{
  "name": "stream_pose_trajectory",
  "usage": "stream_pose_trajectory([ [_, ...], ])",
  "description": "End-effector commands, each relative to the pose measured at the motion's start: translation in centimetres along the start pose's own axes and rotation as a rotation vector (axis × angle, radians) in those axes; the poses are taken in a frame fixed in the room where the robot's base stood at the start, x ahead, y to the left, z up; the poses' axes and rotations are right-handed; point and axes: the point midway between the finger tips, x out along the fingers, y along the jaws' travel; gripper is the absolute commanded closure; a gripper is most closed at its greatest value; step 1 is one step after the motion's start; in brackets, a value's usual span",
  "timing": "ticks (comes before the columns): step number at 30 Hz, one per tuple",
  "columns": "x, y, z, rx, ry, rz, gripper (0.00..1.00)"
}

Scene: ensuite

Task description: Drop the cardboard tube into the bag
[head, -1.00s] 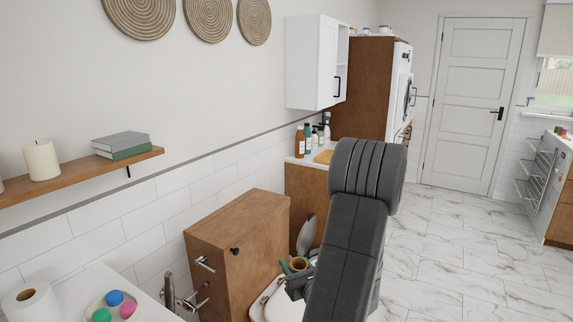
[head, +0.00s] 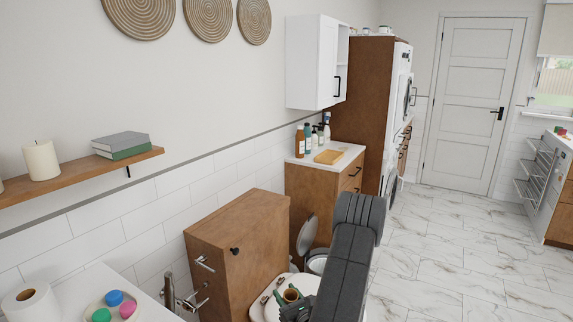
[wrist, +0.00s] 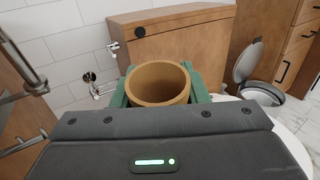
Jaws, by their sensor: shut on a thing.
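The brown, hollow cardboard tube (wrist: 158,82) stands upright between the green fingers of my gripper (wrist: 160,95) in the wrist view, its open end towards the camera. The gripper is shut on it. In the head view the tube (head: 291,295) shows small at the bottom centre, with my gripper (head: 292,307) around it and my dark arm to the right. Tube and gripper are over or in front of the white toilet. The tube's lower part is hidden. I cannot make out a bag in either view.
A wooden cabinet (head: 236,240) stands beside the toilet (head: 262,300). A bin with a raised grey lid (head: 307,236) stands beyond it, also in the wrist view (wrist: 247,62). A counter with bottles (head: 345,152) is behind. The marble floor (head: 460,250) at right is clear.

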Motion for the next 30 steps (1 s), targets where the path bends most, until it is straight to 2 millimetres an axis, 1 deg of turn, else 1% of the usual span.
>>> stream_pose_trajectory([
  [5,0.0,0.0,0.1,-0.001,0.0,-0.002,0.81],
  [8,0.3,-0.2,0.9,-0.004,0.001,-0.012,0.81],
  [11,0.7,-0.5,2.6,-0.009,0.002,-0.037,0.81],
  [18,1.8,-1.1,8.0,-0.014,0.005,-0.123,0.81],
  [21,2.0,-1.1,9.9,-0.011,0.003,-0.154,0.81],
  [25,2.1,-1.2,11.6,-0.004,0.001,-0.184,0.81],
  [30,2.2,-1.2,12.4,0.0,0.001,-0.2,0.81],
])
